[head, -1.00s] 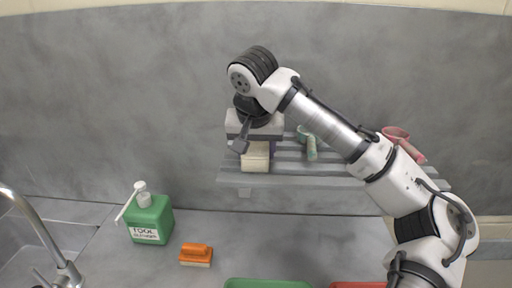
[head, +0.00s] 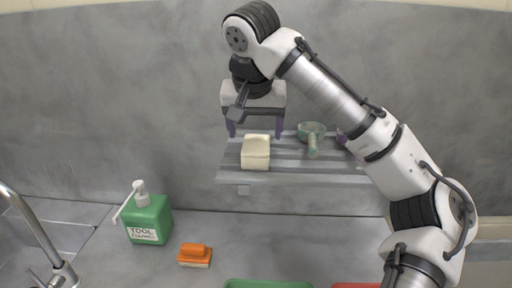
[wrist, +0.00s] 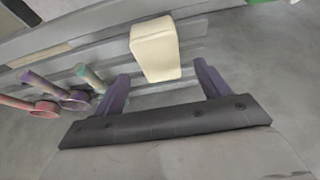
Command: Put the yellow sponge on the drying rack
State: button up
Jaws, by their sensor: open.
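The pale yellow sponge (head: 256,152) rests on the left part of the grey slatted drying rack (head: 290,179) on the wall. It also shows in the wrist view (wrist: 155,49), ahead of the fingers. My gripper (head: 256,134) is open and empty, its two purple fingers spread apart above and behind the sponge. In the wrist view the gripper (wrist: 163,88) has clear space between its fingers, with the sponge apart from them.
A green-handled tool (head: 312,140) lies on the rack right of the sponge; other handled tools show in the wrist view. Green and red tubs sit at the front edge.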

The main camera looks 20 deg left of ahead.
jog(key=v, duration=0.6)
jog(key=shift+b, duration=0.45)
jog(key=shift+r, duration=0.1)
